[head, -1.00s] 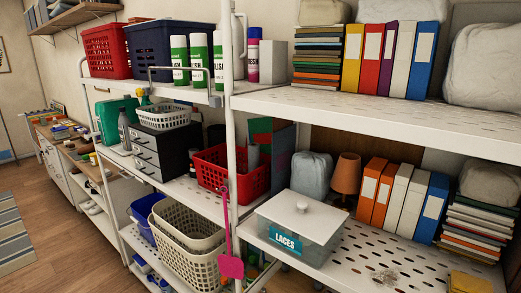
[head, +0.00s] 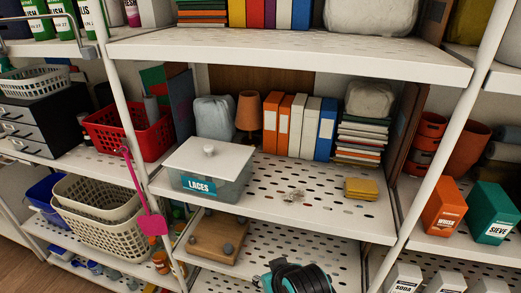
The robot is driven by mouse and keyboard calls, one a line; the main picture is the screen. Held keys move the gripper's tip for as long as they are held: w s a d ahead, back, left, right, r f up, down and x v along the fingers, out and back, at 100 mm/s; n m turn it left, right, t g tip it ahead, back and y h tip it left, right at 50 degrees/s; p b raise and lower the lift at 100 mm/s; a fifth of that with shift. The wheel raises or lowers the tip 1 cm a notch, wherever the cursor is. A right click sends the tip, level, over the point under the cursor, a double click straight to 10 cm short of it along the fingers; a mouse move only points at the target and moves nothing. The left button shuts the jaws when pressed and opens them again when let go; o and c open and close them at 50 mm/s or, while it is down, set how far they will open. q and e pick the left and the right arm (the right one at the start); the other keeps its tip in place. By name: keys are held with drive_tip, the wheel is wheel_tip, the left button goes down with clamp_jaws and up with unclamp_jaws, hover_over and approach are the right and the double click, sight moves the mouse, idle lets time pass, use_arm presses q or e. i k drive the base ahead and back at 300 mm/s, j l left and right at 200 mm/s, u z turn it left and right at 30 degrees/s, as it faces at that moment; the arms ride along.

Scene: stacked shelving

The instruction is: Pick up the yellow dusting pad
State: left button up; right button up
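The yellow dusting pad (head: 361,188) lies flat on the perforated middle shelf (head: 318,212), right of centre, near the shelf's front right part. It looks like a small yellow block, possibly layered. A small greyish patch (head: 293,195) lies on the shelf to its left.
A clear LACES box (head: 208,182) with a white lid stands left on the same shelf. Binders (head: 297,125) and a stack of books (head: 361,139) stand behind the pad. White uprights (head: 436,172) flank the bay. The upper shelf (head: 290,48) overhangs. A pink dustpan (head: 152,222) hangs at left.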

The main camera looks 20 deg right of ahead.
sight(357, 188)
drive_tip(key=z, duration=1.65)
